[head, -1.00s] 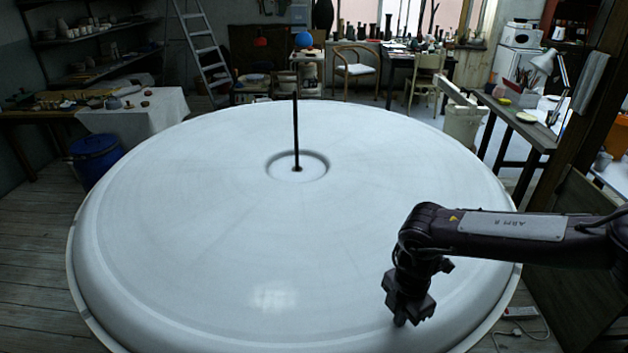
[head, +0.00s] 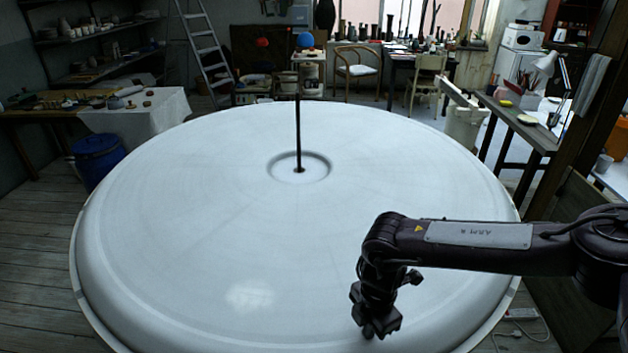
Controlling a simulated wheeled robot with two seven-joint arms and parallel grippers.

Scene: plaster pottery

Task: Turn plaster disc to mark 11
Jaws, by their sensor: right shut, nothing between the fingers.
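The large white plaster disc (head: 200,220) fills the middle of the head view. It has a raised rounded rim and a shallow round recess at its centre. A thin dark upright rod (head: 298,135) stands in that recess. My right gripper (head: 368,333) points down over the front right part of the disc, near the rim. It is shut and empty, with its tip at or just above the plaster; I cannot tell whether it touches. No mark or number is legible on the disc. My left gripper is not in view.
A table with a white cloth (head: 150,115) and a blue bin (head: 97,160) stand at the left. A wooden workbench (head: 530,130) with a lamp stands at the right. A ladder, chairs and shelves are behind. A power strip (head: 521,313) lies on the floor at the lower right.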

